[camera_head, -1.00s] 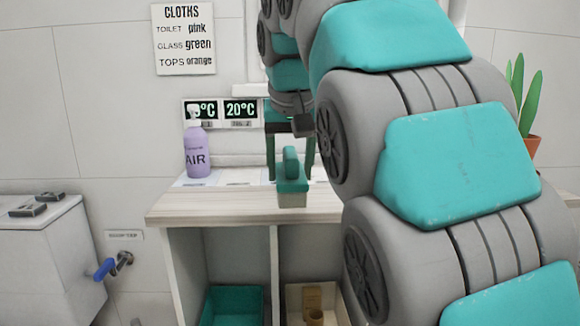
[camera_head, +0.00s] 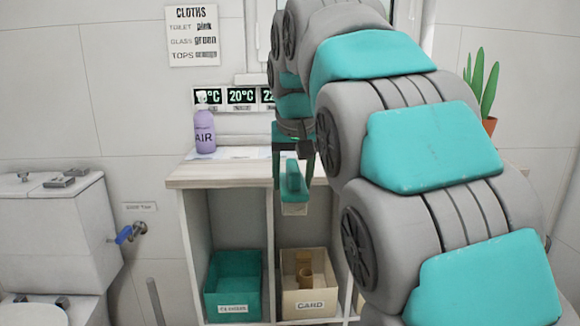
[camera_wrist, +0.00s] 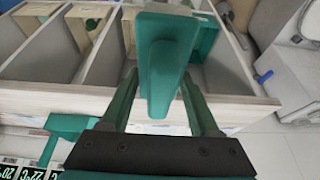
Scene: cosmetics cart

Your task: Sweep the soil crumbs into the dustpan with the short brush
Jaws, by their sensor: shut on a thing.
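The short brush (camera_head: 293,186) has a teal body and pale bristles. My gripper (camera_head: 294,160) is shut on it and holds it in front of the counter's front edge, bristles down. In the wrist view the brush (camera_wrist: 166,68) stands between the fingers of my gripper (camera_wrist: 160,80) and covers much of the middle. I cannot make out soil crumbs or a dustpan.
The pale wooden counter (camera_head: 235,174) has open compartments below with a teal bin (camera_head: 233,285) and a cream CARD box (camera_head: 306,281). A purple AIR bottle (camera_head: 204,135) stands on top. A toilet (camera_head: 58,235) and blue-handled tap (camera_head: 124,235) are left, a plant (camera_head: 482,85) right.

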